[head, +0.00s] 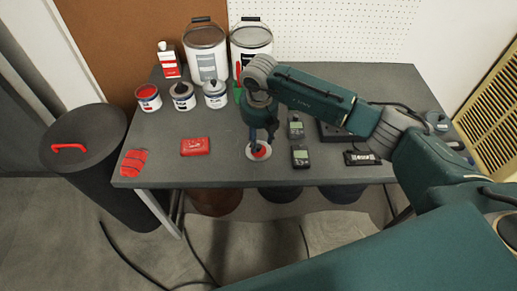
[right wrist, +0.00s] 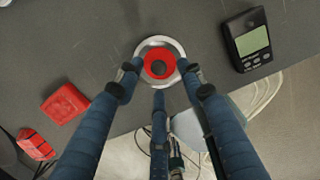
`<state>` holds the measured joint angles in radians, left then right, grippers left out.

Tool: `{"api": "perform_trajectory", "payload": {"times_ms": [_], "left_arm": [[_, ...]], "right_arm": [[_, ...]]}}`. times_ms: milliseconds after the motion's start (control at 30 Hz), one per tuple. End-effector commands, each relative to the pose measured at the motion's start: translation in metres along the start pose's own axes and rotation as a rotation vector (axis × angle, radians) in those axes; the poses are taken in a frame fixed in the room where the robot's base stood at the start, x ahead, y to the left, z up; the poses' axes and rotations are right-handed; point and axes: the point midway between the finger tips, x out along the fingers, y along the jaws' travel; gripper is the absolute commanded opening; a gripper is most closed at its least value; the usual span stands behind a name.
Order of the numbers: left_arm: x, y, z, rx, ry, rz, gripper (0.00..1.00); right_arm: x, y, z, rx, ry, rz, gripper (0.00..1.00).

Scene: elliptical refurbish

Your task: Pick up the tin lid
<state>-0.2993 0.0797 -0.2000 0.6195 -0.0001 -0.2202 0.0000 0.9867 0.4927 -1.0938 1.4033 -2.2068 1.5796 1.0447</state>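The tin lid (head: 257,155) is a round silvery disc with a red centre, lying flat near the front edge of the table (head: 225,172). In the right wrist view the lid (right wrist: 160,45) shows a silver rim, a red ring and a dark middle. My right gripper (head: 262,147) points down over the lid. In the right wrist view its fingers (right wrist: 160,72) are spread, with two tips at the left and right sides of the lid and a third below it. I cannot tell whether the tips touch the rim. My left gripper is not in view.
A red flat case (head: 195,146) and a red folded cloth-like item (head: 133,162) lie to the left. Handheld meters (head: 300,157) lie close on the right. Paint tins (head: 206,55) and small cans stand at the back left. A black bin (head: 90,150) stands beside the table.

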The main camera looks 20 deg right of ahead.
Motion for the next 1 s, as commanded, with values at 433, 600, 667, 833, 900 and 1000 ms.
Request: {"api": "perform_trajectory", "payload": {"times_ms": [433, 600, 667, 833, 900, 1000], "left_arm": [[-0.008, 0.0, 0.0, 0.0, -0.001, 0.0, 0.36], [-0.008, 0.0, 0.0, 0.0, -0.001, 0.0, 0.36], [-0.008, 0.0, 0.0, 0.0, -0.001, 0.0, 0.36], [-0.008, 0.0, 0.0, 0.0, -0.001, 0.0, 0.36], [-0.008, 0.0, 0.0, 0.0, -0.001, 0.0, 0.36], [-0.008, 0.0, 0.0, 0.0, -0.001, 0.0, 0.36]], "right_arm": [[0.033, 0.002, 0.0, -0.001, 0.001, 0.002, 0.39], [0.033, 0.002, 0.0, -0.001, 0.001, 0.002, 0.17], [0.033, 0.002, 0.0, -0.001, 0.001, 0.002, 0.05], [0.033, 0.002, 0.0, -0.001, 0.001, 0.002, 0.0], [0.033, 0.002, 0.0, -0.001, 0.001, 0.002, 0.0], [0.033, 0.002, 0.0, -0.001, 0.001, 0.002, 0.0]]}}
